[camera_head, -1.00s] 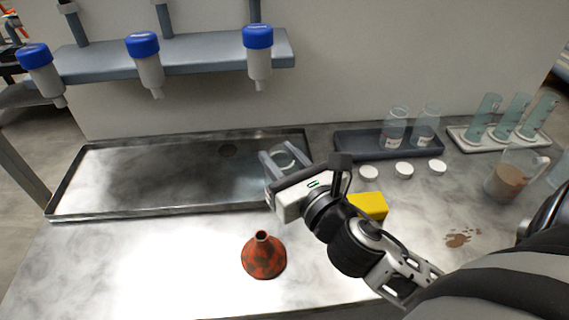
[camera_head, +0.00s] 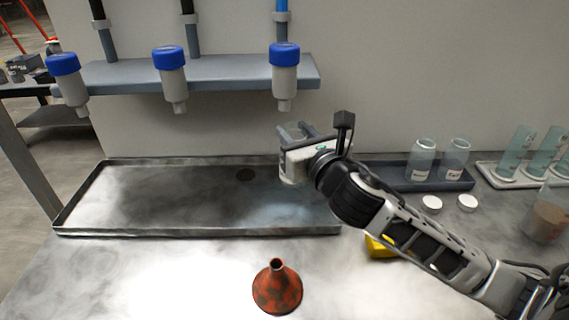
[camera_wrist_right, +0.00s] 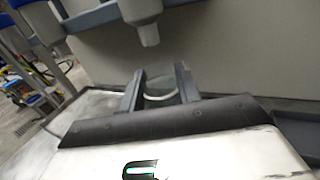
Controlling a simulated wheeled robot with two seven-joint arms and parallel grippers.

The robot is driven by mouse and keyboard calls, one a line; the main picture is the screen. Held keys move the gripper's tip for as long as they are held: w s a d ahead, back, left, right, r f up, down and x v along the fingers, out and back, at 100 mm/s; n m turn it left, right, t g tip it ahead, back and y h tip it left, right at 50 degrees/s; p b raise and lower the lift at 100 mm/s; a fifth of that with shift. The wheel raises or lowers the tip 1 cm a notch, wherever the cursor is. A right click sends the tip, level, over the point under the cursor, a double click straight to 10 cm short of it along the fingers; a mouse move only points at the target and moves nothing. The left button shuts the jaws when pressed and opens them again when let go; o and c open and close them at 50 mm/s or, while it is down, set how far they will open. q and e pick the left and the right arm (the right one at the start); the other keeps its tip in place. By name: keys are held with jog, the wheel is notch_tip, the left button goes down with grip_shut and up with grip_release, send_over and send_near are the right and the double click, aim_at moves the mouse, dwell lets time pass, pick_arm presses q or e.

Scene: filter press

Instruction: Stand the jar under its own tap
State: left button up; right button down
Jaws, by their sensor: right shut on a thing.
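My right gripper (camera_head: 292,130) is shut on a clear glass jar and holds it above the right end of the metal tray (camera_head: 150,232). In the wrist view the glass jar (camera_wrist_right: 160,84) shows between the two fingers, with its pale rim visible. Most of the jar is hidden by the gripper in the head view. Three taps with blue caps hang from a shelf: a left tap (camera_head: 72,88), a middle tap (camera_head: 174,84) and a right tap (camera_head: 285,82). The right tap's nozzle is above the gripper. My left gripper is not in view.
A red-brown funnel (camera_head: 277,290) stands in front of the tray. A dark tray (camera_head: 386,172) with two labelled jars (camera_head: 421,160) and white lids (camera_head: 432,203) lie right. A yellow block (camera_head: 378,247) is partly behind my arm. The metal tray's left part is clear.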

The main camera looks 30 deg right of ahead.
jog(key=w+f+b, duration=0.1)
jog(key=w+f, duration=0.3)
jog(key=f, duration=0.4)
jog(key=shift+w+f+b, duration=0.15)
jog(key=shift+f+b, duration=0.15)
jog(key=shift+f, duration=0.05)
jog(key=shift+f, duration=0.1)
jog(key=shift+f, duration=0.15)
jog(key=c, duration=1)
grip_release()
